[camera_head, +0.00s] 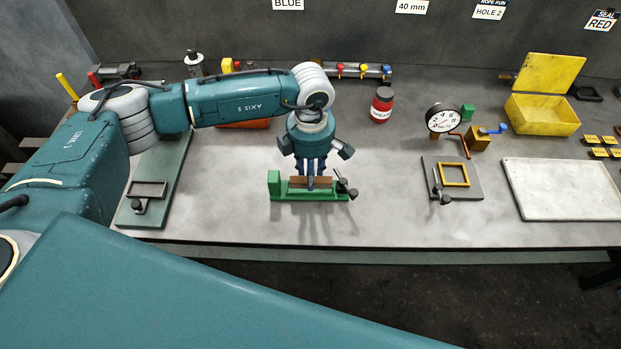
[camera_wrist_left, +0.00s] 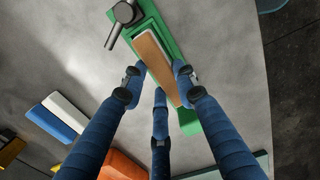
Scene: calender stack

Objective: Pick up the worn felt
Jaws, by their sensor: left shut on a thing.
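The worn felt (camera_head: 313,183) looks like a narrow brown strip, seated in a green holder (camera_head: 274,184) with a dark clamp knob at its right end. The brown strip also shows in the left wrist view (camera_wrist_left: 156,62), lying lengthwise in the green holder (camera_wrist_left: 188,122). My left gripper (camera_head: 311,174) points straight down over the holder, with its blue fingers on both sides of the strip. In the left wrist view the fingers (camera_wrist_left: 157,80) are closed on the strip; the exact contact is partly hidden. My right gripper is not in view.
A green plate fixture (camera_head: 172,170) lies at left. A red jar (camera_head: 381,105), a dial gauge (camera_head: 443,118), a yellow frame on a dark plate (camera_head: 454,174), a yellow open box (camera_head: 542,115) and a white tray (camera_head: 565,190) stand to the right. Bare table lies around the holder.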

